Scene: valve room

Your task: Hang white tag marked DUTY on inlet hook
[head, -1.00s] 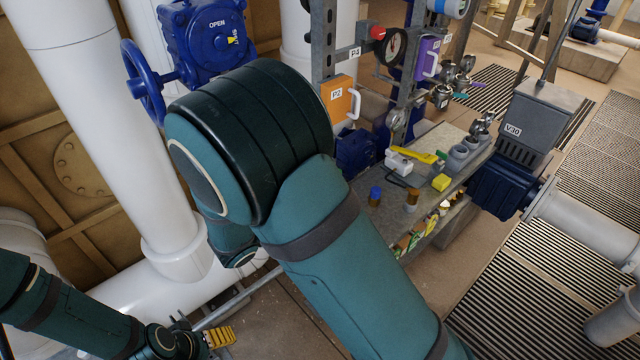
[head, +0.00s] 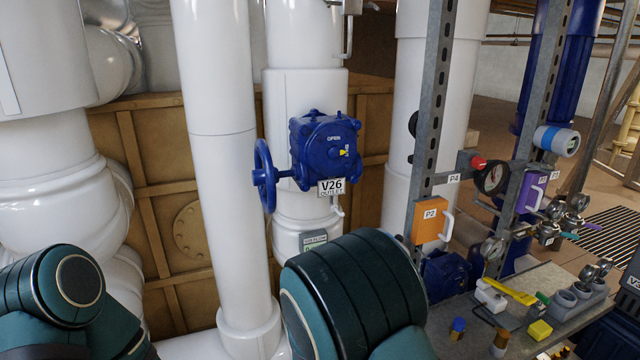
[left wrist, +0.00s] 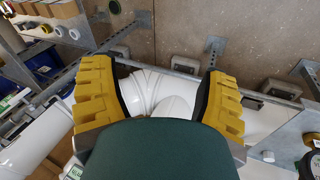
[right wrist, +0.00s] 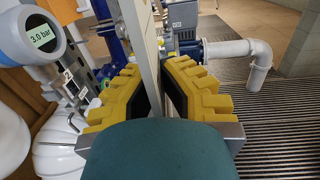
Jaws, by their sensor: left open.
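No white tag marked DUTY can be made out in any view. The blue valve (head: 322,150) stands before a white pipe in the head view; its plate (head: 331,187) reads V26 OUTLET. A small pale hook-like piece (head: 338,207) hangs below that plate. I see no hook labelled inlet. My left gripper (left wrist: 160,88) is open and empty in the left wrist view, above white pipework. My right gripper (right wrist: 158,95) has its fingers a small gap apart, with a grey upright strip (right wrist: 140,45) in line with the gap. I cannot tell if they touch it. The head view shows neither gripper.
In the right wrist view, a 3.0 bar display (right wrist: 40,38) is close on the left.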

